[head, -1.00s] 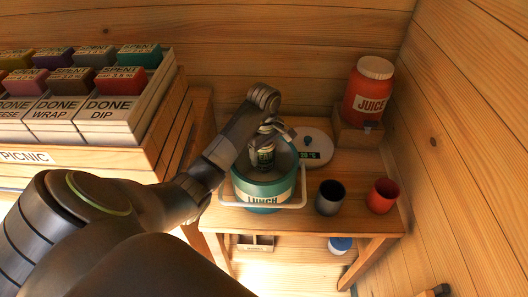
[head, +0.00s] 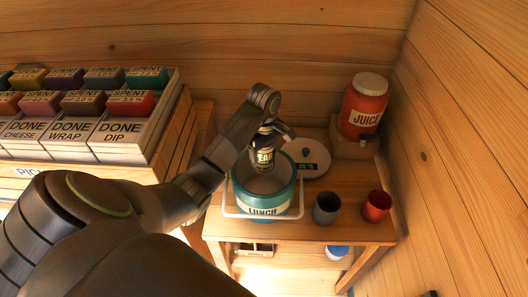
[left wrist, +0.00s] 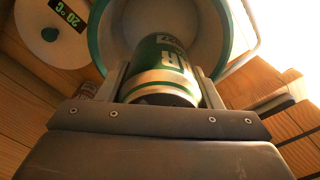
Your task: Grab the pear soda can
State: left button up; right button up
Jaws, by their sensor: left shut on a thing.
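The pear soda can (head: 263,159) is dark green with a pale label on which "EAR" can be read. My left gripper (head: 268,136) is shut on it, with one finger on each side of the can (left wrist: 163,62) in the left wrist view. The can is upright in the head view, over the open mouth of the teal lunch pail (head: 262,211). Whether its lower end is still inside the rim is hard to tell. The pail also shows behind the can in the left wrist view (left wrist: 97,35). My right gripper is not in view.
The pail's round white lid (head: 310,158) with a small display lies behind it on the wooden table (head: 345,228). A grey cup (head: 326,208), a red cup (head: 376,206) and a red juice jar (head: 362,107) stand to the right. A picnic crate (head: 168,140) stands left.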

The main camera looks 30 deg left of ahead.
pick_arm(q)
jog(key=shift+r+p, duration=1.1)
jog(key=shift+r, duration=0.3)
jog(key=shift+f, duration=0.1)
